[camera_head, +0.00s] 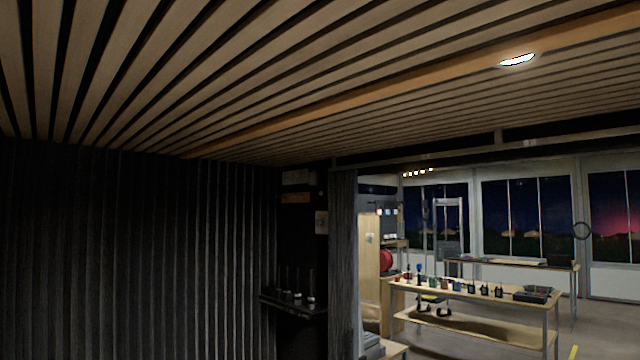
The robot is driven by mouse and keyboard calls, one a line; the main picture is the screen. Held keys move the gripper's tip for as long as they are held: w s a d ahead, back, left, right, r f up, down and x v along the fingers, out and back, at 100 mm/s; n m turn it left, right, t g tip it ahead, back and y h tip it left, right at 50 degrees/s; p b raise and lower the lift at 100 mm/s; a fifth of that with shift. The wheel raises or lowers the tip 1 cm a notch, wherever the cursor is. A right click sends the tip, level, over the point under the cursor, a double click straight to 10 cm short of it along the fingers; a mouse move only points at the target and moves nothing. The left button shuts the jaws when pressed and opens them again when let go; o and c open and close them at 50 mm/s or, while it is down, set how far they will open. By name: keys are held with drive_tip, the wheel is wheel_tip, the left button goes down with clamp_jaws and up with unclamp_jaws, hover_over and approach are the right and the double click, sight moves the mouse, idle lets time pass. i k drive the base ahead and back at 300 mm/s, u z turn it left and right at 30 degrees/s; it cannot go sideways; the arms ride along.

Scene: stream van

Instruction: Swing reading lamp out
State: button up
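I cannot make out a reading lamp with certainty in the head view. My gripper and arm do not show in this view.
A dark ribbed curtain or wall (130,250) fills the left. A small dark shelf (293,305) with several items stands beside the opening. Beyond it, a wooden table (480,296) holds several small devices, with another table (520,263) behind. Floor shows at the lower right.

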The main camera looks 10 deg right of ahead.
sight(313, 177)
drive_tip(key=u, duration=0.35)
drive_tip(key=i, duration=0.9)
drive_tip(key=u, duration=0.75)
drive_tip(key=i, duration=1.8)
drive_tip(key=z, duration=0.2)
